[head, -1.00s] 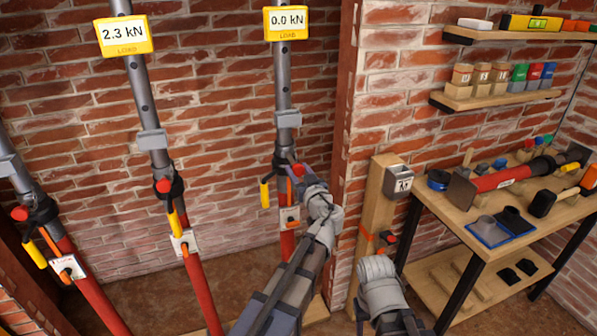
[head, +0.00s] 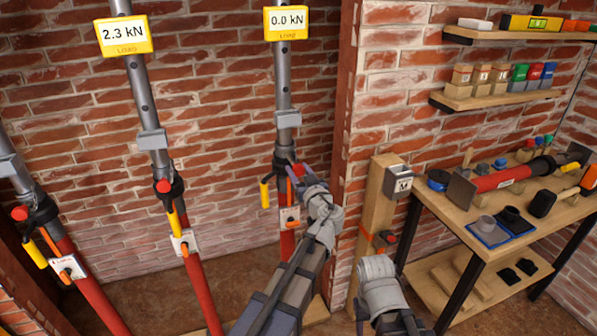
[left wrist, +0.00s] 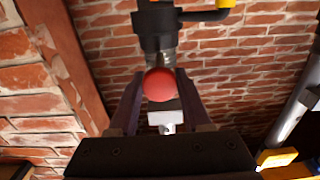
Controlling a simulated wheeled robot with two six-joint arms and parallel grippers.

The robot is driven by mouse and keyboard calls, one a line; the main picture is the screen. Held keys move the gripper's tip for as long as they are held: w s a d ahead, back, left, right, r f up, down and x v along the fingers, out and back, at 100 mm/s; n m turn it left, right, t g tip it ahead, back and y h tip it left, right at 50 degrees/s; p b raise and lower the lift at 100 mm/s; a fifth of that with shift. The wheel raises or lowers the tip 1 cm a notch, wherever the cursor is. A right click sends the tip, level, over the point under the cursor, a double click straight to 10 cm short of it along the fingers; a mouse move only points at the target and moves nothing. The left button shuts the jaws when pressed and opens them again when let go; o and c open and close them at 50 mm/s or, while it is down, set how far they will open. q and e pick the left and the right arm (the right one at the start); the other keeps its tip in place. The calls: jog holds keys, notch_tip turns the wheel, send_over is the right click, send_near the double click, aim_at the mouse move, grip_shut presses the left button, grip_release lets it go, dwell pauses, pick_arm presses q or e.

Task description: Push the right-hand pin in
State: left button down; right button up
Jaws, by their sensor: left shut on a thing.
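The right-hand prop, a grey tube (head: 284,82) over a red tube, stands against the brick wall with a dark collar. Its pin's round red head (left wrist: 160,84) fills the gap between the fingers in the left wrist view. My left gripper (head: 299,172) is at the collar of this prop, shut on the red pin head. The gripper also shows in the left wrist view (left wrist: 158,92), one finger on each side of the head. How deep the pin sits is hidden. The load display (head: 286,22) on this prop reads 0.0 kN. My right gripper is not in view.
The middle prop (head: 144,95) has a red pin head (head: 163,187) at its collar and a display (head: 124,36) reading 2.3 kN. Another prop (head: 88,300) leans at far left. A wooden post (head: 377,210) and a workbench (head: 455,220) with tools stand to the right.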

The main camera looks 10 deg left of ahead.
pick_arm(q)
jog(key=x, duration=0.6)
dwell(0.3)
jog(key=shift+c, duration=1.8)
grip_release()
jog(key=shift+s, duration=0.15)
